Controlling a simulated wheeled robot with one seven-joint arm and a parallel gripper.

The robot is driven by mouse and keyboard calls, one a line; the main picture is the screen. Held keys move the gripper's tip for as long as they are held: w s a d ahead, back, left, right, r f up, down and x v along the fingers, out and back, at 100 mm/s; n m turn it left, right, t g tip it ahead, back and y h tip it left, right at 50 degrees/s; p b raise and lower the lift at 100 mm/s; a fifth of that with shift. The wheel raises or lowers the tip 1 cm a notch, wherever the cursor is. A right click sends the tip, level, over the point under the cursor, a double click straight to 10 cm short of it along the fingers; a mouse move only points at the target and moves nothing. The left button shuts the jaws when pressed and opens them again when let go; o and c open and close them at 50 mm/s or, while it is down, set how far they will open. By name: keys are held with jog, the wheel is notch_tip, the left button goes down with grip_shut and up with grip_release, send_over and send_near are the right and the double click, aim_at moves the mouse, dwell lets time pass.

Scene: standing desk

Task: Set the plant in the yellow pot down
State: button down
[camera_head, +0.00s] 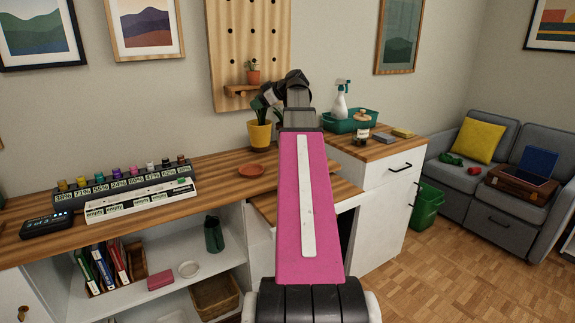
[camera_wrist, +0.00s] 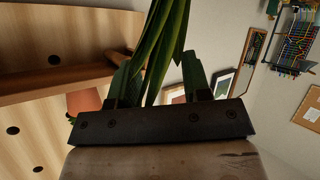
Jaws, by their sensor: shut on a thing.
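The plant in the yellow pot (camera_head: 260,136) is upright at the back of the wooden desk, in front of the wall below the pegboard. I cannot tell whether its base touches the desk. My gripper (camera_head: 268,98) is shut on the plant's green leaves above the pot. In the wrist view the long leaves (camera_wrist: 165,45) run up from between the fingers of my gripper (camera_wrist: 158,88); the yellow pot is hidden there. My arm covers part of the desk in the head view.
An empty-looking terracotta saucer (camera_head: 251,170) lies on the desk in front of the pot. A small potted cactus (camera_head: 253,73) stands on the pegboard shelf (camera_head: 241,91) above. A long label rack (camera_head: 140,195) is at left; a green tray (camera_head: 345,126) is at right.

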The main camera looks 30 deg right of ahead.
jog(key=shift+d+f, duration=0.1)
jog(key=shift+d, duration=0.7)
jog(key=d+f, duration=1)
jog(key=d, duration=0.1)
jog(key=shift+w+f, duration=0.2)
jog(key=shift+f, duration=0.25)
jog(key=c, duration=0.6)
grip_release()
jog(key=shift+o, duration=0.2)
jog(key=v, duration=1.2)
